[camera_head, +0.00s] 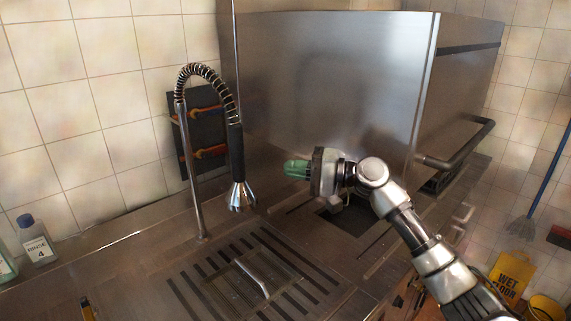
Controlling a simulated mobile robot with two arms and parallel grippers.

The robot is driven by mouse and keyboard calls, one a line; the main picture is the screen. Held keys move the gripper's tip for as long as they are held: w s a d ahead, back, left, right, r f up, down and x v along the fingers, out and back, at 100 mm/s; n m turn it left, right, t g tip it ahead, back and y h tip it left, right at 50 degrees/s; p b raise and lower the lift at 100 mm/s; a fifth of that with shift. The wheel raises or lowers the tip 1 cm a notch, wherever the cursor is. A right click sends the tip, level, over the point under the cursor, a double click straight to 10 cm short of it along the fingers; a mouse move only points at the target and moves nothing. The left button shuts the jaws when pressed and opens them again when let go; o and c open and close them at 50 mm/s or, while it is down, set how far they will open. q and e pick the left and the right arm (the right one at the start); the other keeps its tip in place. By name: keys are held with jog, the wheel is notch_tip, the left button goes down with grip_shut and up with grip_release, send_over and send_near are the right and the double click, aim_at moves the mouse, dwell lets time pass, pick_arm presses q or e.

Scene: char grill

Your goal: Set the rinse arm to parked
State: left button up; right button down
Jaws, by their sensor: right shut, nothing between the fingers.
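The rinse arm (209,80) is a tall metal post with a spring-wrapped hose that arches over to the right. Its black-handled spray head (239,195) hangs down, nozzle low over the counter. My right gripper (287,168) has green fingertips pointing left toward the spray head. It is shut and empty, and in the picture a gap separates it from the spray head. My left gripper is not in view. No parked mark shows clearly.
A slotted drain grate (215,273) with a metal handle (252,278) lies below the rinse arm. A large steel hood (330,80) with a bar handle (460,150) stands behind. A rinse bottle (36,243) stands at left. A yellow wet-floor sign (511,272) is at lower right.

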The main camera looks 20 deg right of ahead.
jog(key=p+x, duration=0.3)
jog(key=x, duration=0.5)
jog(key=shift+p, duration=0.3)
jog(key=shift+w+a, duration=0.1)
